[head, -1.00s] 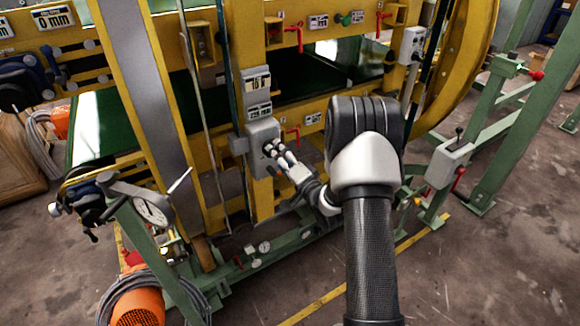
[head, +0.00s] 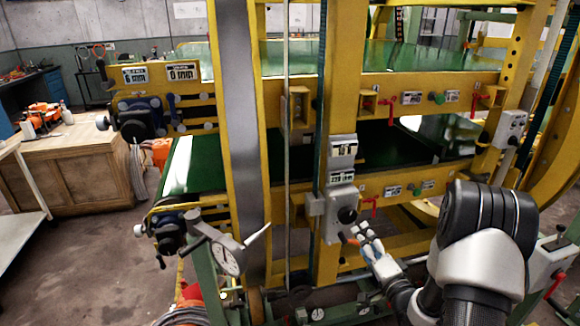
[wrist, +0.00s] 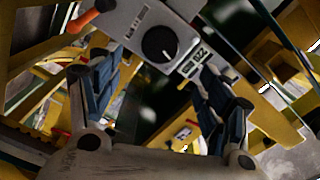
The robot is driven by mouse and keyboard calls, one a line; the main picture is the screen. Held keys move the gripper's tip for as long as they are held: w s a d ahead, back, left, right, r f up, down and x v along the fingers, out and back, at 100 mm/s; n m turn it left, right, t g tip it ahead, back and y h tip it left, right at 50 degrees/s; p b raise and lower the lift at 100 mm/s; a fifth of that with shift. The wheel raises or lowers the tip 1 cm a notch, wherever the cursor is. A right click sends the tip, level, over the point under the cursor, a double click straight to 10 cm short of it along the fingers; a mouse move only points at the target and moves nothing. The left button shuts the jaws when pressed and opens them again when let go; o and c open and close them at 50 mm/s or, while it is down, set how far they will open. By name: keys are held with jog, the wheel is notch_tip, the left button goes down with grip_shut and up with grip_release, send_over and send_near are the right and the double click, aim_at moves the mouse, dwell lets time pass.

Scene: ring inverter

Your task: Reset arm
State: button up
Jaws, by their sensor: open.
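My gripper (head: 362,236) is open and empty, just below and in front of a grey control box (head: 338,222) on the yellow upright. The box carries a round black knob (head: 347,215), which is above my fingertips in the head view. In the wrist view my gripper (wrist: 158,76) has its two dark fingers spread apart. The black knob (wrist: 159,43) shows beyond and between them, clear of both fingers. A red-orange lever (wrist: 90,17) sticks out at the box's left end there. My arm (head: 480,250) reaches in from the lower right.
Yellow machine frames with green belts (head: 185,165) fill the middle. A wooden cabinet (head: 65,170) stands at left. Bare floor (head: 90,270) lies at lower left.

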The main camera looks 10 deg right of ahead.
jog(key=s+a+r+n+g+h, duration=0.2)
jog(key=s+a+r+n+g, duration=0.15)
jog(key=r, duration=0.25)
jog(key=s+a+r+n+g+h, duration=0.1)
jog(key=s+a+r+n+g, duration=0.1)
jog(key=a+r+n+g, duration=0.3)
jog(key=s+a+r+n+g, duration=0.1)
jog(key=s+a, duration=0.2)
jog(key=s, duration=0.6)
jog(key=s+a+r+n+g+y, duration=0.1)
jog(key=s+a, duration=0.3)
jog(key=s, duration=0.5)
jog(key=s+a+n+g+y, duration=0.1)
jog(key=s+a+n+g, duration=0.1)
jog(key=s, duration=0.6)
jog(key=shift+s+a+r+g, duration=0.4)
jog(key=shift+a+g, duration=0.05)
jog(key=shift+a, duration=0.8)
jog(key=shift+n, duration=0.25)
